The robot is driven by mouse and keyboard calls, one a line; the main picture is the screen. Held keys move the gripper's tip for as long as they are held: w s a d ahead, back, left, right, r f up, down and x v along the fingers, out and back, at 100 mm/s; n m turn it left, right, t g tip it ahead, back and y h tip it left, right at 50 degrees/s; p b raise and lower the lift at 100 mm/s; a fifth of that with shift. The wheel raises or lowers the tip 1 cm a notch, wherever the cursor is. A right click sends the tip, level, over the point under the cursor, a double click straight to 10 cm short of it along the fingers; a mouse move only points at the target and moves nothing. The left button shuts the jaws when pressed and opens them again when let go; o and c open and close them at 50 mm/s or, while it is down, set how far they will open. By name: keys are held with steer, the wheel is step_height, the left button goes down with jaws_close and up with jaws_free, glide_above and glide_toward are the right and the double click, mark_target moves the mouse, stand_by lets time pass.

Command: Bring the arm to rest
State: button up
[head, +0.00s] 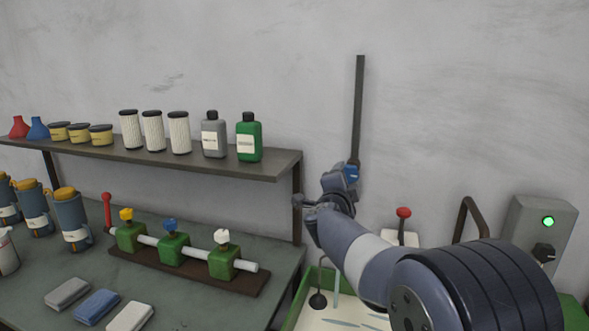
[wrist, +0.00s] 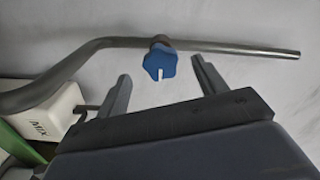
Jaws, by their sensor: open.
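My gripper (wrist: 157,80) is open, with its two fingers apart and nothing between them in the wrist view. In the head view my arm reaches up from the lower right, and the gripper end is near the wall, beside the lower part of an upright dark bar (head: 358,110). A blue tap handle (wrist: 160,61) on a bent metal pipe (wrist: 225,47) lies just beyond the fingertips, apart from them. The blue handle also shows by my wrist in the head view (head: 351,173). The fingertips are hard to make out in the head view.
A shelf (head: 200,163) with bottles and filters is left of my arm. Below, a bench (head: 190,310) holds green valves (head: 174,250) and cloths. A green-edged tray (head: 300,300) lies under my arm. A control box (head: 540,225) with a green light is at right.

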mark_target(350, 178)
steer(key=v, duration=0.7)
steer(key=shift+n, duration=0.4)
steer(key=p+x, duration=0.1)
steer(key=x, duration=1.1)
steer(key=shift+r+p, duration=0.1)
steer(key=shift+p, duration=0.25)
steer(key=shift+s+n+p, duration=0.2)
steer(key=shift+n+p, duration=0.2)
steer(key=shift+n, duration=0.6)
steer(key=shift+n+p, duration=0.35)
steer(key=shift+n, duration=0.65)
steer(key=n+p, duration=0.1)
steer(key=n, duration=0.3)
steer(key=shift+d+n+p, duration=0.15)
steer(key=shift+n+p, duration=0.2)
steer(key=shift+n, duration=0.05)
steer(key=n, duration=0.1)
steer(key=n+p, duration=0.1)
steer(key=n, duration=0.1)
steer(key=shift+d+f+n, duration=0.1)
steer(key=shift+f+n, duration=0.15)
steer(key=shift+n, duration=0.05)
steer(key=n, duration=0.4)
steer(key=shift+s+d+n+p, duration=0.1)
steer(key=shift+n+p, duration=0.2)
steer(key=shift+n, duration=0.1)
steer(key=shift+s, duration=0.1)
steer(key=shift+s+a, duration=0.25)
steer(key=shift+s, duration=0.25)
steer(key=shift+f, duration=0.1)
